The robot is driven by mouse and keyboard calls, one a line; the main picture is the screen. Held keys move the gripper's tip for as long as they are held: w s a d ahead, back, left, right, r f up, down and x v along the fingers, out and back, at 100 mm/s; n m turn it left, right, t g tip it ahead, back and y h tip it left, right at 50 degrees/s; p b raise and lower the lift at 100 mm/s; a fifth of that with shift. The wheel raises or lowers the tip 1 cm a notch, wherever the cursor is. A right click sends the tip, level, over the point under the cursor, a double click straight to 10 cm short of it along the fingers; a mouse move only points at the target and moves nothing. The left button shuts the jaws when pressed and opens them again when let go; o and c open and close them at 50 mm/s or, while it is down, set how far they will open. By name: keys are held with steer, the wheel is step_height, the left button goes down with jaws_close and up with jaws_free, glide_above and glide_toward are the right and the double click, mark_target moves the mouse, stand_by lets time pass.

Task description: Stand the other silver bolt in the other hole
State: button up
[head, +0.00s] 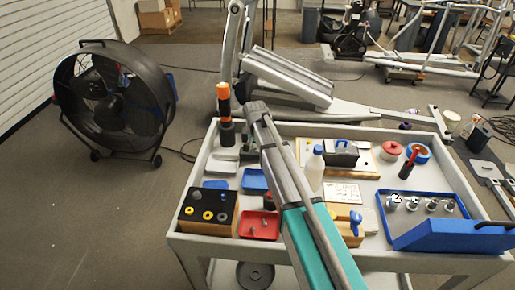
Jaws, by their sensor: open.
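A red tray (245,228) sits just right of the block. Small silver bolts (265,223) appear to lie in it, too small to make out clearly. My grey and teal arm crosses the middle of the cart and hides part of the tray's right side.
Blue trays (255,180) lie behind the red tray. A black and orange upright item (225,112) stands at the far left corner.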

mark_target(257, 150)
steer(key=shift+c, duration=0.2)
jaws_close()
steer(key=shift+r+p, duration=1.8)
stand_by(0.5)
steer(key=shift+r+p, duration=1.95)
